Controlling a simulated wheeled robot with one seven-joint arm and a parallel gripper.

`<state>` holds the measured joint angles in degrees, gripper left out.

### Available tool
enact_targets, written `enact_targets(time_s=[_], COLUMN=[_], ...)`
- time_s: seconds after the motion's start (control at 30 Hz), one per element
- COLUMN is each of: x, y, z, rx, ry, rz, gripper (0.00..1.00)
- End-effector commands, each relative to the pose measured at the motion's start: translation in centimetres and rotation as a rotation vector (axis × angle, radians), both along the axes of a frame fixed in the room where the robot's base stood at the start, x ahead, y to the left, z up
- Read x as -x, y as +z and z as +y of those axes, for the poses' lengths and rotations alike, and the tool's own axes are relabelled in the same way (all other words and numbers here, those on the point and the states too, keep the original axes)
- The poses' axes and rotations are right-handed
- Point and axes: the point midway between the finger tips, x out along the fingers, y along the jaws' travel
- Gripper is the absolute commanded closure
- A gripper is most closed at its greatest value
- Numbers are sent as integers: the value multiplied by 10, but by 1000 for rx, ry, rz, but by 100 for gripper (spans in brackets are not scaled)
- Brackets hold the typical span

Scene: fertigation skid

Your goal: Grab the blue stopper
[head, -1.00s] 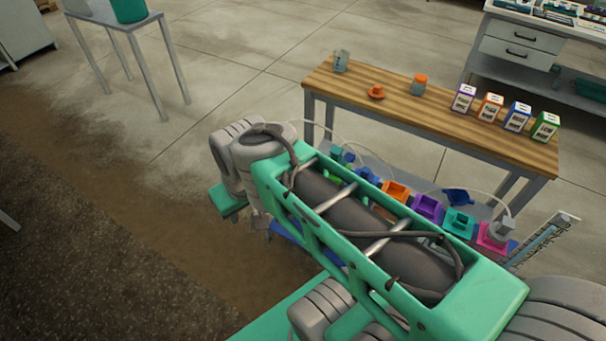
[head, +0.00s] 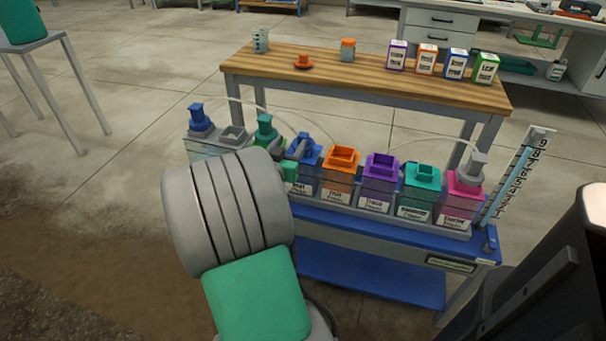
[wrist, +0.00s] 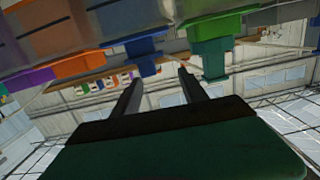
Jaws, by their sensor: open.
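A blue stopper (head: 200,120) with a knob on top stands upright at the far left end of the row, apart from my gripper. My gripper (wrist: 158,88) is open, with two dark fingers spread and nothing between them. In the wrist view, which looks upside down, a blue top piece (wrist: 146,56) lies just beyond the fingertips; I cannot tell whether it is a stopper or a collar. In the head view the blue tank top (head: 309,153) is partly hidden by my gripper and arm. A green stopper (head: 265,128) stands left of it, and it also shows in the wrist view (wrist: 212,60).
The row continues right with orange (head: 341,160), purple (head: 381,167), teal (head: 421,177) and pink (head: 464,183) tanks on a blue cart (head: 370,285). Thin tubes arch over it. A wooden bench (head: 370,84) with cups and small boxes stands behind.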

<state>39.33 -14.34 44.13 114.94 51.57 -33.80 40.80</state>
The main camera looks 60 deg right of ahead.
Motion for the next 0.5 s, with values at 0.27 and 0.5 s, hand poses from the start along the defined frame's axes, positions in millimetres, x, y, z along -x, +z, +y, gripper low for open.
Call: enact_targets(time_s=[0.27, 0.5], x=[19, 11], y=[-10, -9], z=[-32, -70], rx=[104, 103], ry=[-18, -18], rz=[-4, -5], gripper=[49, 49])
